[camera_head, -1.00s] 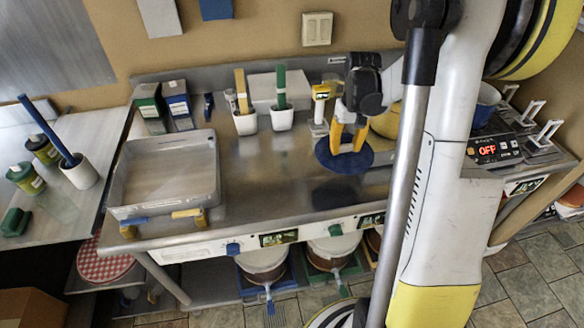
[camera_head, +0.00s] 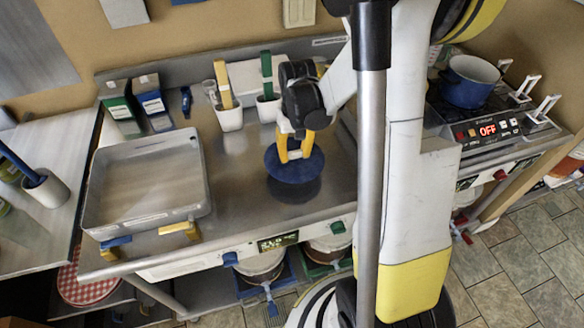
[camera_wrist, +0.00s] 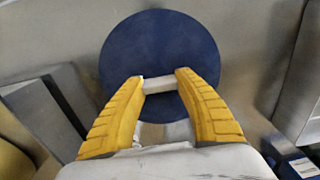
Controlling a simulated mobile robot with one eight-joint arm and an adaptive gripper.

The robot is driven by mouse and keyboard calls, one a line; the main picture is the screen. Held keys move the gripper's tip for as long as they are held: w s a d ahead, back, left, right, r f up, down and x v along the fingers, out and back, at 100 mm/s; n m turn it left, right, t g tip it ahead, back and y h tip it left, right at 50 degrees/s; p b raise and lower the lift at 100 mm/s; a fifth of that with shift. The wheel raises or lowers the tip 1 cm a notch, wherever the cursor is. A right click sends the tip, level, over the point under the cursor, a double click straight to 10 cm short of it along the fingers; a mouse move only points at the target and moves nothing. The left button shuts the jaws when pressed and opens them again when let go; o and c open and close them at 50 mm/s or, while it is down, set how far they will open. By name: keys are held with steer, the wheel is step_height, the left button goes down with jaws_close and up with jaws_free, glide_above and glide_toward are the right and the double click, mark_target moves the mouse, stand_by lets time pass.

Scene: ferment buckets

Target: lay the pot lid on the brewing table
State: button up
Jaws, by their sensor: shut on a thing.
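The pot lid (camera_head: 294,168) is a round dark blue disc. My gripper (camera_head: 294,155) has its yellow fingers shut on the lid's light handle, which shows between the fingertips (camera_wrist: 159,85) in the wrist view. The lid (camera_wrist: 158,40) also fills the top middle of the wrist view. It hangs roughly level above the brewing table (camera_head: 240,195), a steel counter, with a dark reflection or shadow below it. The gap to the steel is small, and I cannot tell it exactly.
A grey tray (camera_head: 196,172) stands on the table to the left. White holders (camera_head: 229,117) and green and blue boxes (camera_head: 150,103) stand along the back. A blue pot (camera_head: 470,82) is on the stove at right. Bare steel lies around the lid.

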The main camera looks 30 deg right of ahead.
mark_target(292, 159)
steer(key=shift+s+a+f, duration=0.1)
steer(key=shift+a+f, duration=0.35)
steer(key=shift+f+b, duration=0.8)
steer(key=shift+f, duration=1)
steer(key=shift+f, duration=0.1)
steer(key=o, duration=1.2)
steer(key=shift+c, duration=0.2)
